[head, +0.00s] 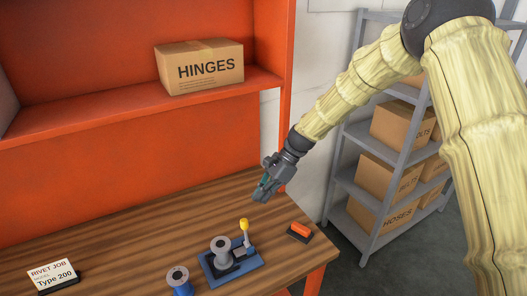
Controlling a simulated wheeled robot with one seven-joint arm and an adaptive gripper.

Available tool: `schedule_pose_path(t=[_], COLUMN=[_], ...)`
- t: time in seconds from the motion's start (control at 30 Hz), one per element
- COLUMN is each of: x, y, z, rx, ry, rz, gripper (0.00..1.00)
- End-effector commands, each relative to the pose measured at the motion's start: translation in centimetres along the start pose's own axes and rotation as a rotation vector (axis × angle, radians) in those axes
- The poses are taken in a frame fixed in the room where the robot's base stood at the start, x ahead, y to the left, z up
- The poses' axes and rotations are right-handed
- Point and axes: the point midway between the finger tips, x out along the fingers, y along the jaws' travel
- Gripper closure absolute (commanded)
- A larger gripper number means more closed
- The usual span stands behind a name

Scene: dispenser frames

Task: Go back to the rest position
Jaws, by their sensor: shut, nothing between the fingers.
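My gripper (263,190) is shut and empty. It hangs in the air above the right part of the wooden bench (130,225), pointing down and to the left. My arm reaches in from the upper right of the head view. Below the gripper, a blue dispenser frame (232,262) stands on the bench with a grey spool and an upright yellow-tipped lever (244,226). The gripper appears apart from the lever and the frame.
A blue-based grey spool (178,275) stands left of the frame. An orange block on a black base (299,231) lies near the bench's right edge. A sign (52,273) stands at the left. A HINGES box (200,67) sits on the orange shelf. Grey shelving (345,190) holds boxes behind my arm.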

Motion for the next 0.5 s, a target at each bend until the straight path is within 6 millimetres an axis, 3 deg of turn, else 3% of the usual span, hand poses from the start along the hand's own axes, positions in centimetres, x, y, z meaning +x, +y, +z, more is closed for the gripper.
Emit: schedule_pose_path(t=[0.13, 0.23, 0.37, 0.5], x=[1.2, 3.7, 7.9, 12.3], y=[0.7, 2.3, 5.9, 10.7], z=[-1.2, -3.8, -8.4, -13.4], rx=[-0.011, -0.038, -0.107, -0.206], ry=[0.019, 0.059, 0.143, 0.238], rz=[0.001, 0.004, 0.013, 0.034], gripper=[1.00, 1.00, 1.00, 1.00])
